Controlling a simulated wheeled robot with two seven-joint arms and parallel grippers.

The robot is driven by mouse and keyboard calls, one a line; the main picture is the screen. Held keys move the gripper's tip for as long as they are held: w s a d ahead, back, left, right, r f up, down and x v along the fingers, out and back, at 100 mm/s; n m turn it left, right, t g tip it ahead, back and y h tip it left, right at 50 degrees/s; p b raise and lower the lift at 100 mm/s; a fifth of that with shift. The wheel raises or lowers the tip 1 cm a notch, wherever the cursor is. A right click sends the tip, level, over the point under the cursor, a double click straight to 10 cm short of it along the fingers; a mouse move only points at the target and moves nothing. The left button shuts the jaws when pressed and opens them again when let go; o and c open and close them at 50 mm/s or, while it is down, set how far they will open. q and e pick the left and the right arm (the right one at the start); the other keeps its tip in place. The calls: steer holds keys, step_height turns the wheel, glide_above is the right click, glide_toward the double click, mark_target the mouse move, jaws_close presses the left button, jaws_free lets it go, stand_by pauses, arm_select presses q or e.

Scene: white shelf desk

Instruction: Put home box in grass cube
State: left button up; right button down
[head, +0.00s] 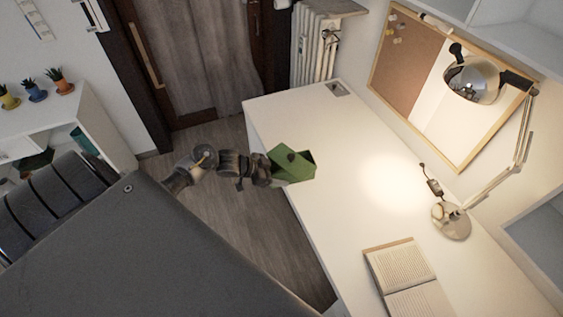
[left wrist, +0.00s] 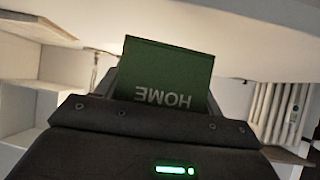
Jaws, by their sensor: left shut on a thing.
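The home box (head: 298,174) is green and shows at the desk's left edge in the head view. In the left wrist view its green face (left wrist: 165,68) carries the word HOME upside down. My left gripper (head: 279,167) reaches in from the left and is shut on the home box. The gripper's dark body hides the lower part of the box in the wrist view. I cannot tell whether the box touches the desk. I cannot make out a separate grass cube in either view. My right gripper is not in view.
The white desk (head: 330,215) has much clear room to the right of the box. An open book (head: 405,277) and a lamp (head: 452,220) stand farther right. A radiator (head: 316,50) is behind the desk's far end, and a corkboard (head: 408,62) leans at the wall.

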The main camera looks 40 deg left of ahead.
mark_target(295, 163)
arm_select(q)
steer(key=shift+m+h, duration=0.3)
steer(key=shift+m, duration=0.2)
steer(key=d+r, duration=0.1)
steer(key=r, duration=0.1)
steer(key=w+d+r, duration=0.1)
steer(key=r, duration=0.1)
steer(key=w+d+r+b, duration=0.1)
steer(key=r, duration=0.1)
steer(key=shift+w+d+r, duration=0.15)
steer(key=shift+d+r, duration=0.05)
steer(key=shift+d, duration=0.1)
steer(key=shift+m+g+h, duration=0.4)
steer(key=shift+m+g, duration=0.1)
steer(key=shift+g, duration=0.1)
steer(key=d+r, duration=0.1)
steer(key=r, duration=0.1)
steer(key=d+r+b, duration=0.1)
steer(key=r, duration=0.1)
steer(key=d+r, duration=0.1)
steer(key=r, duration=0.1)
steer(key=shift+d, duration=0.4)
steer(key=s+d+r+m+g+h+b, duration=0.1)
steer(key=s+d+r+b, duration=0.2)
steer(key=s+d+r, duration=0.3)
step_height(295, 163, up, 2)
steer(key=shift+s+d+r, duration=0.15)
steer(key=shift+s+d, duration=0.2)
steer(key=shift+s, duration=0.8)
